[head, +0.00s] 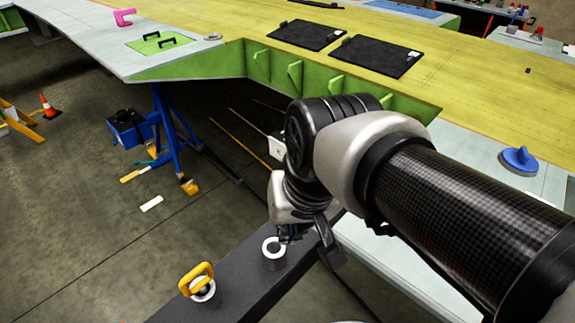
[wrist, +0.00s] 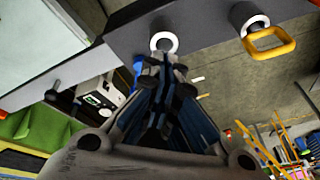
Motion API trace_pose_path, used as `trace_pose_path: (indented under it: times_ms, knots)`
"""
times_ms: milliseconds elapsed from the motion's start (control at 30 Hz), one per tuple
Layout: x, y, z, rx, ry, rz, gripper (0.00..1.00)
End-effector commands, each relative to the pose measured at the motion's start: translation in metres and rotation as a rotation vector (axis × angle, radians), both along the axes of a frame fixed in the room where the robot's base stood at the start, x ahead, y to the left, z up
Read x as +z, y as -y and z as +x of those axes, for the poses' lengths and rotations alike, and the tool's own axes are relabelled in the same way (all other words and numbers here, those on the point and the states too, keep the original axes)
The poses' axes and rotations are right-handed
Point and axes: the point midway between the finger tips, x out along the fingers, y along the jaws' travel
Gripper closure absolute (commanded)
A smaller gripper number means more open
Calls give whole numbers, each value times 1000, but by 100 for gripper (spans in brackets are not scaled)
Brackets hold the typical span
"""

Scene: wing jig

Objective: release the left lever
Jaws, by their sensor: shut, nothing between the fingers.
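A dark beam (head: 225,285) carries two round posts with white rings. The left post has a yellow looped lever (head: 197,279), which shows at the right in the wrist view (wrist: 270,42). The other white-ringed post (head: 273,247) is right of it in the head view, with no yellow lever visible on it. My gripper (wrist: 167,66) is shut and empty, its fingertips close to this second ring (wrist: 164,42). I cannot tell whether they touch it. The gripper is apart from the yellow lever and partly hidden by my arm in the head view.
A yellow and green wing panel (head: 300,50) fills the back, with two black plates (head: 375,56) on it. A blue stand (head: 168,130) stands on the floor at the left.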

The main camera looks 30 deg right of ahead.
Motion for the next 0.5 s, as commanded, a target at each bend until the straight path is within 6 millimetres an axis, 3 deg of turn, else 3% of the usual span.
trace_pose_path:
  times_ms: [33, 100, 233, 367, 500]
  knots:
    - [15, 9, 19, -100, -39, 43, 100]
    - [24, 22, 44, -250, -85, 108, 100]
    - [30, 54, 90, -531, -170, 227, 100]
    - [21, 94, 130, -815, -253, 341, 100]
    - [-2, 140, 162, -1100, -339, 456, 100]
